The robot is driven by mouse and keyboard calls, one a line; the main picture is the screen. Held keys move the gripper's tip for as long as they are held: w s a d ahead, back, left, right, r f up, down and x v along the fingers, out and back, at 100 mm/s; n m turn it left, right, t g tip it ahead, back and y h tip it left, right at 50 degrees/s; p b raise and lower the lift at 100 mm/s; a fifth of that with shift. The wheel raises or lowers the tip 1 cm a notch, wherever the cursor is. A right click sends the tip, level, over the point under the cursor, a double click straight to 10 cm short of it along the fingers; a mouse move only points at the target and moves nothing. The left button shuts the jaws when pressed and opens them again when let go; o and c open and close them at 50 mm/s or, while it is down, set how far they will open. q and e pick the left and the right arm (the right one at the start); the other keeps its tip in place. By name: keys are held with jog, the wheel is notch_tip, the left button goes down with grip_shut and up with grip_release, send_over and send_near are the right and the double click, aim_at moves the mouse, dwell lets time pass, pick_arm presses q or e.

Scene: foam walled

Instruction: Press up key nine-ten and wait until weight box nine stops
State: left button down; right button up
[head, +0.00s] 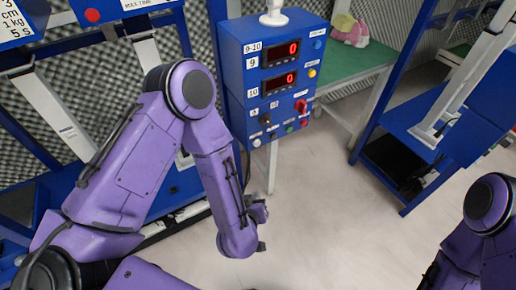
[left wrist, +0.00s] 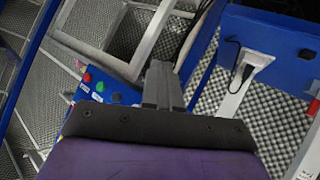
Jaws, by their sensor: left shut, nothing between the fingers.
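The blue control box (head: 285,88) stands at the upper middle of the head view, with a 9-10 label. Its two displays, beside labels 9 and 10, both show a red 0. A blue button (head: 317,44), a yellow button (head: 312,73), a red switch (head: 300,106), a black knob (head: 265,119) and smaller buttons sit on its face. I cannot read which is the up key. My left gripper (head: 262,214) is below the box, apart from it. Its fingers also show shut and empty in the left wrist view (left wrist: 162,85). I cannot pick out weight box nine.
A green-topped table (head: 350,62) with a pink and yellow object (head: 350,30) stands behind the box. A blue frame (head: 400,70) stands at the right, another machine (head: 100,12) with labels at the left. Light floor (head: 320,220) is clear in the middle. My right arm shows at the lower right.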

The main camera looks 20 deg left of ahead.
aim_at(257, 143)
pick_arm(q)
jog(key=w+d+r+n+t, duration=0.1)
jog(key=w+d+r+t, duration=0.2)
jog(key=w+d+r, duration=0.2)
notch_tip(257, 143, up, 3)
jog(key=shift+w+f+b, duration=0.1)
jog(key=shift+w+b, duration=0.05)
jog(key=shift+b, duration=0.3)
jog(key=w+a, duration=0.5)
jog(key=a, duration=0.2)
jog(key=shift+w+p, duration=0.2)
jog(key=shift+p, duration=0.2)
dwell(1.3)
jog(key=shift+w+a, duration=0.25)
jog(key=shift+a, duration=0.05)
